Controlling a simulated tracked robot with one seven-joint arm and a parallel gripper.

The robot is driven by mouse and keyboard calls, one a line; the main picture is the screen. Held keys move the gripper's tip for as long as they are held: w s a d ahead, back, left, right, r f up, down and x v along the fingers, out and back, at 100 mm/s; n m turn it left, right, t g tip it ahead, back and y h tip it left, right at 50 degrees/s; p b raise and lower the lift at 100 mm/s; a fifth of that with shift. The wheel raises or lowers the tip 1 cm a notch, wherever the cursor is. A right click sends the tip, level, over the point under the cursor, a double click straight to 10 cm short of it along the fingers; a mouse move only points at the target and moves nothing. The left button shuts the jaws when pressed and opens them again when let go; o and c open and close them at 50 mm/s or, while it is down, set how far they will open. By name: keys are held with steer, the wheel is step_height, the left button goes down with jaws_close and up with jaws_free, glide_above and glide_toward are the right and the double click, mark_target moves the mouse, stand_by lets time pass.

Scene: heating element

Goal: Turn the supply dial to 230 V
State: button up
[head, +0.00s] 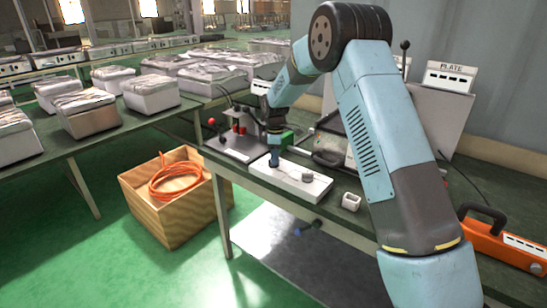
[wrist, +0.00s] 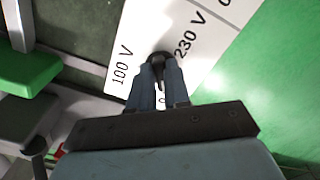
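The white supply panel (head: 315,190) lies on the green workbench and shows up close in the wrist view (wrist: 205,25). Its printed marks read "100 V" (wrist: 122,66) on the left and "230 V" (wrist: 190,36) on the right; another mark below is partly hidden by my fingers. The dark supply dial (wrist: 160,58) sits between these marks. My gripper (wrist: 161,70) is over the dial, its two blue fingertips close together on either side of it. In the head view my gripper (head: 274,160) reaches down to the panel's left part and hides the dial. I cannot tell the dial's pointing direction.
A round grey knob (head: 308,177) stands on the panel's right part. A small white cup-like block (head: 351,201) is to its right. A plate with red knobs (head: 236,142) and a green block (wrist: 25,70) are near. An orange device (head: 505,245) stands at the right.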

jaws_close()
steer(key=shift+a+r, duration=0.1)
steer(key=shift+a, duration=0.05)
